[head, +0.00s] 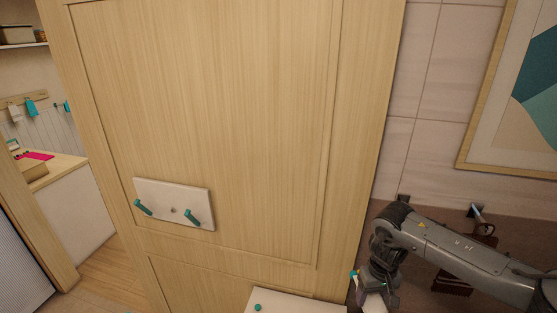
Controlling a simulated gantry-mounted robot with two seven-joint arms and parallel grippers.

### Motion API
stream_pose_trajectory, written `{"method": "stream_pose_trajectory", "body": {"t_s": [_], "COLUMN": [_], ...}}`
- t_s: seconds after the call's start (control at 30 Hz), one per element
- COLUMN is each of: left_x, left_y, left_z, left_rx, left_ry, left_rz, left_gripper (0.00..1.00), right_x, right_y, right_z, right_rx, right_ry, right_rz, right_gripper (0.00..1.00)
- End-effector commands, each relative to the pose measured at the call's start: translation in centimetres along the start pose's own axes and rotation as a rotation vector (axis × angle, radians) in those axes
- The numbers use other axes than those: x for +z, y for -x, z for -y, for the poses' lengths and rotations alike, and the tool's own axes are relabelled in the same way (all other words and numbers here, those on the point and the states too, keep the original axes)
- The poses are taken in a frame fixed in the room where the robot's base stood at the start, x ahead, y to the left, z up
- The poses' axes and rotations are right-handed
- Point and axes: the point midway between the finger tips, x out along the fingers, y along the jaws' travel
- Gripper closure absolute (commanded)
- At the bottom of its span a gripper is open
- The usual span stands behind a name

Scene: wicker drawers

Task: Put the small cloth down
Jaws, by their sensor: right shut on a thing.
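My right gripper (372,290) is low in the head view, right of the wooden door, pointing down. It is shut on what looks like a small whitish cloth (374,303). Only a little of the cloth shows, as the bottom edge of the picture cuts it off. What lies beneath it is out of view. My left gripper is not in view.
A wooden door panel (215,110) fills the middle. It carries a white board with two teal pegs (172,201). A white piece with a teal knob (290,303) shows at the bottom. A framed picture (530,110) hangs at right. A counter (55,170) stands far left.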

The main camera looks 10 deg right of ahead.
Motion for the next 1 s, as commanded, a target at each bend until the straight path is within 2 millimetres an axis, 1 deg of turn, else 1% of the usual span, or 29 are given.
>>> {"method": "stream_pose_trajectory", "body": {"t_s": [0.03, 0.1, 0.2, 0.43, 0.53, 0.6, 0.67, 0.77, 0.87, 1.0], "left_x": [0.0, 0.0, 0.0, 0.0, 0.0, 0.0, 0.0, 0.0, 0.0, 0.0], "left_y": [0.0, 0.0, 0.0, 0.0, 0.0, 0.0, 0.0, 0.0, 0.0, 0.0], "left_z": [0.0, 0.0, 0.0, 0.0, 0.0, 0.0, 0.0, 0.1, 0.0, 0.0], "left_rx": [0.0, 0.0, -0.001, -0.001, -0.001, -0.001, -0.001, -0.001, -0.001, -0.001], "left_ry": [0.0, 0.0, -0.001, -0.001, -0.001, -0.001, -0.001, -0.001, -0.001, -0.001], "left_rz": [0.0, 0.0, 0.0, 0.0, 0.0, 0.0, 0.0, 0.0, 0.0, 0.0], "left_gripper": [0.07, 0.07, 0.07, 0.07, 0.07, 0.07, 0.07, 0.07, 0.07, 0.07], "right_x": [-0.9, -1.5, -1.9, -1.8, -1.3, -0.6, 0.3, 1.3, 2.3, 4.0], "right_y": [1.9, 3.6, 5.8, 9.9, 11.5, 12.6, 12.9, 12.5, 11.6, 9.4], "right_z": [2.2, 4.5, 7.2, 11.9, 13.7, 14.7, 14.9, 14.3, 13.7, 12.4], "right_rx": [0.006, 0.005, 0.004, 0.002, 0.001, -0.001, -0.004, -0.004, -0.005, -0.005], "right_ry": [0.05, 0.106, 0.178, 0.325, 0.392, 0.443, 0.474, 0.486, 0.485, 0.466], "right_rz": [-0.009, -0.007, -0.005, -0.003, -0.003, -0.001, 0.001, 0.004, 0.004, 0.006], "right_gripper": [0.68, 0.68, 0.68, 0.68, 0.68, 0.68, 0.68, 0.68, 0.68, 0.68]}}
